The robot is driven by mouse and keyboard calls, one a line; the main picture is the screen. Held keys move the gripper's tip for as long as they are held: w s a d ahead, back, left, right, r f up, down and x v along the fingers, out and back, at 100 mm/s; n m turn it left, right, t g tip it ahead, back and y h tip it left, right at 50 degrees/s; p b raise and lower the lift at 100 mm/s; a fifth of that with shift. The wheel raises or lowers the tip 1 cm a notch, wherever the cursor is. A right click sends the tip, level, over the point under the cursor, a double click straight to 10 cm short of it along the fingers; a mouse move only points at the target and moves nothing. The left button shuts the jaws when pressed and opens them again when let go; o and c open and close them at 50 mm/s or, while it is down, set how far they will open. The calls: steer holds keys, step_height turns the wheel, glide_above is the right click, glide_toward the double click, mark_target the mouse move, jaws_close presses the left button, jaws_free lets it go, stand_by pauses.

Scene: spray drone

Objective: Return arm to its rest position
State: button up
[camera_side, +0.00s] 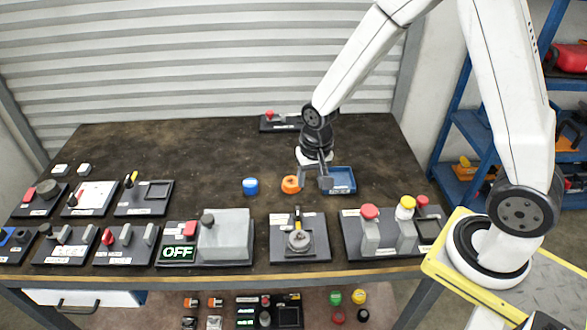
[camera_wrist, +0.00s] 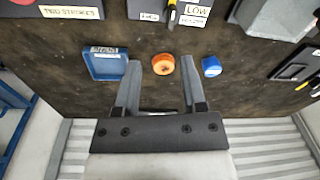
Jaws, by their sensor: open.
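My white arm reaches in from the right in the side view. My gripper (camera_side: 317,181) is above the dark table (camera_side: 215,160), beside the blue tray (camera_side: 342,180) and the orange round piece (camera_side: 290,185). In the wrist view my gripper (camera_wrist: 160,75) has its two fingers spread apart. The orange piece (camera_wrist: 163,64) appears between the fingertips in that view, but neither finger is seen touching it. The blue tray (camera_wrist: 106,64) lies just left of the fingers there, and it looks empty.
A blue cap (camera_side: 250,186) lies left of the orange piece. A small panel (camera_side: 282,123) stands at the back. The table's back left is clear.

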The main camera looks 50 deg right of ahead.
steer(key=s+d+r+n+t, duration=0.1)
steer(key=s+r+n, duration=0.5)
steer(key=s, duration=0.3)
steer(key=shift+r+t, duration=0.15)
steer(key=shift+t, duration=0.25)
